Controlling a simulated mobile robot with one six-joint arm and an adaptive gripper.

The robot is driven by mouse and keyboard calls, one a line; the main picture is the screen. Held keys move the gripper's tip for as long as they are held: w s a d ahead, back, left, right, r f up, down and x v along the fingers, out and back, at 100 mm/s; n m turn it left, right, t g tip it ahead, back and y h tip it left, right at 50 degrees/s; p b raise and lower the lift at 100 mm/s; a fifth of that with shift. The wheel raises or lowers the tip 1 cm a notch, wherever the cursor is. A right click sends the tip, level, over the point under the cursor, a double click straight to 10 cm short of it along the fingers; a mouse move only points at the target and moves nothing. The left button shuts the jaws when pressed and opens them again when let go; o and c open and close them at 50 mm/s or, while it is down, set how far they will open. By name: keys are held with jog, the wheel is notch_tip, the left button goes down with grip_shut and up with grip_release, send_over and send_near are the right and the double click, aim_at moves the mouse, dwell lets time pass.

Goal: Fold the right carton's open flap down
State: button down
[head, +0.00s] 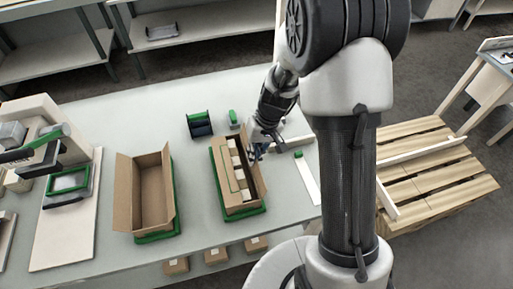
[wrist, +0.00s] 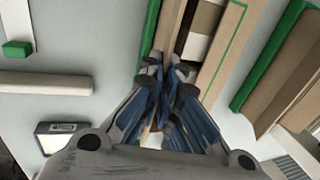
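The right carton (head: 242,209) is brown and sits in a green-edged holder on the grey table. Its left flap (head: 223,172) lies over the top and carries a green outline; it also shows in the wrist view (wrist: 227,50). A strip of white contents (head: 238,165) shows beside that flap. The right-hand flap (wrist: 168,28) appears as a narrow brown strip along the carton's side. My gripper (head: 256,152) is at the carton's right edge, by this flap. Its fingertips (wrist: 165,66) are close together with nothing visible between them; they hide part of the flap, and contact is unclear.
An empty open carton (head: 151,195) stands to the left in another green-edged holder.

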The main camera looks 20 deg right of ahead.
aim_at(238, 162)
jog(key=h+p, duration=0.1)
jog(key=a+h+p, duration=0.1)
jog(key=shift+a+r+h+p, duration=0.15)
jog(key=shift+r+h+p, duration=0.15)
jog(key=shift+h, duration=0.1)
jog(key=shift+a+f+h+b, duration=0.4)
jog(key=shift+a+h+b, duration=0.2)
jog(key=shift+h+b, duration=1.3)
jog(key=shift+a+f+h+b, duration=0.4)
jog(key=shift+a+h+b, duration=0.25)
jog(key=shift+h+b, duration=1.2)
jog(key=shift+a+f+h+b, duration=0.4)
jog(key=shift+a+h+b, duration=0.2)
jog(key=shift+h+b, duration=1.3)
jog(key=shift+h, duration=0.45)
jog(key=c, duration=1.8)
grip_release()
jog(key=shift+s, duration=0.1)
jog(key=shift+c, duration=0.2)
